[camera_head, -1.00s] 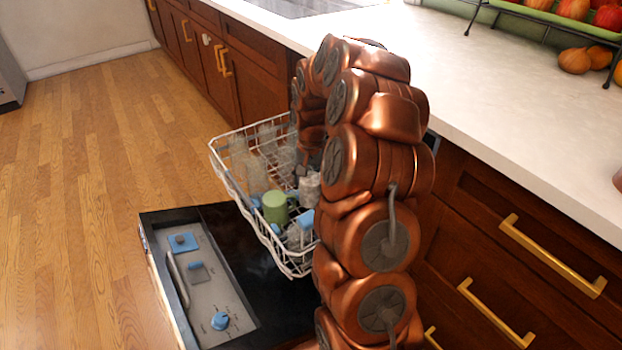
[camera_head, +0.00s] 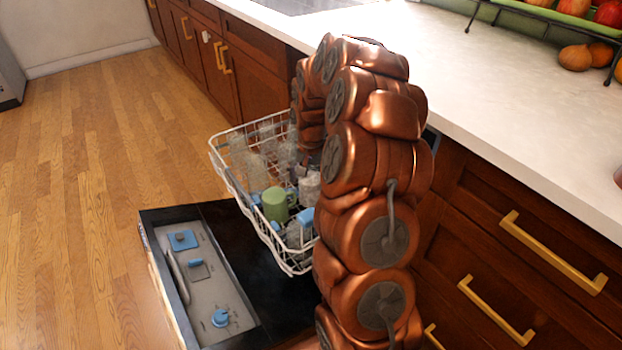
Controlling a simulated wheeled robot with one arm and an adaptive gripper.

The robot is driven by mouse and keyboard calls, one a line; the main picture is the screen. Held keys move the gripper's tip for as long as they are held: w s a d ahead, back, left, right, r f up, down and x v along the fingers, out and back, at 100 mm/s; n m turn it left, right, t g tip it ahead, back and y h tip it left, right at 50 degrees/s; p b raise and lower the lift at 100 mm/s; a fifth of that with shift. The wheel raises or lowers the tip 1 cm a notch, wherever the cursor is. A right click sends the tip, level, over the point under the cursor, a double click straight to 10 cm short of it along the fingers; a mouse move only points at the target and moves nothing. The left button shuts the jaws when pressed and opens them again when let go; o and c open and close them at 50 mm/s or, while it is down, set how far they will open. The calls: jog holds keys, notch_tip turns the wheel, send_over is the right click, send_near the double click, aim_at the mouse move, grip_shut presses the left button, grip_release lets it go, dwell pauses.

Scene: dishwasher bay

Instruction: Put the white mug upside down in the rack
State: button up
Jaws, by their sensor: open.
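The white dish rack (camera_head: 246,205) is pulled out over the open dishwasher door. A whitish cup-shaped item (camera_head: 310,186), which looks like the white mug, is in the rack beside my arm. It is small and partly hidden, so I cannot tell which way up it is. My gripper (camera_head: 304,164) shows only as a small dark part just above the whitish item, mostly behind my copper arm. It is open. I cannot tell whether its fingers touch the item.
A green mug (camera_head: 277,204) with blue items around it stands in the rack, with clear glasses (camera_head: 254,172) behind. The dark open door (camera_head: 245,255) lies below. The counter (camera_head: 470,90) and drawers (camera_head: 530,240) are close on the right. The wood floor at left is clear.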

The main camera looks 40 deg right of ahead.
notch_tip(320, 180, up, 12)
jog(key=s+a+r+n+p, duration=0.35)
jog(key=a+r+p, duration=0.25)
jog(key=a+r, duration=0.3)
jog(key=s+a+r+n+p, duration=0.2)
jog(key=s+a+r+p, duration=0.3)
jog(key=s, duration=0.4)
jog(key=s+a+r+n+g+p, duration=0.1)
jog(key=s+a+r+n+p, duration=0.1)
jog(key=s+a+r+p, duration=0.3)
jog(key=s+a+r+n+p, duration=0.2)
jog(key=s+a+r+p, duration=0.3)
jog(key=s, duration=0.9)
jog(key=shift+s+a+r+g+p, duration=0.3)
jog(key=shift+r+p, duration=0.75)
jog(key=shift+p, duration=1.15)
jog(key=shift+w+a, duration=0.1)
jog(key=shift+c, duration=0.3)
